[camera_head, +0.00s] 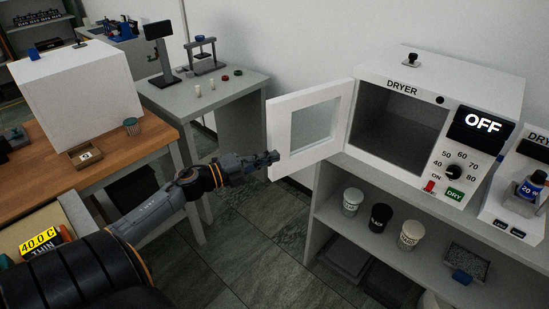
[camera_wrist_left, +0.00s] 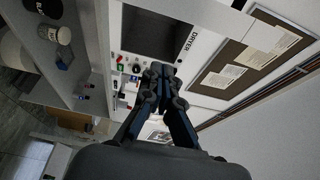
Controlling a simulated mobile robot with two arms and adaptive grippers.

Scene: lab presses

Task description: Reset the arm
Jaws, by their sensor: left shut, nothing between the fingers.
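My left arm reaches in from the lower left in the head view. Its gripper (camera_head: 270,158) is shut and empty, in front of the left part of the open dryer door (camera_head: 297,132). I cannot tell whether it touches the door. In the left wrist view the same gripper (camera_wrist_left: 158,82) has its fingers together with nothing between them. The white dryer (camera_head: 440,82) stands on a shelf unit at the right; its door is swung open to the left, its chamber looks empty and its display reads OFF. My right gripper is not in view.
Several jars, among them a black one (camera_head: 379,219), and a tray (camera_head: 467,262) stand on the shelf below the dryer. A grey table (camera_head: 205,95) with a small press is behind. A wooden bench (camera_head: 110,155) with a white box is at left. Tiled floor (camera_head: 240,245) lies clear between.

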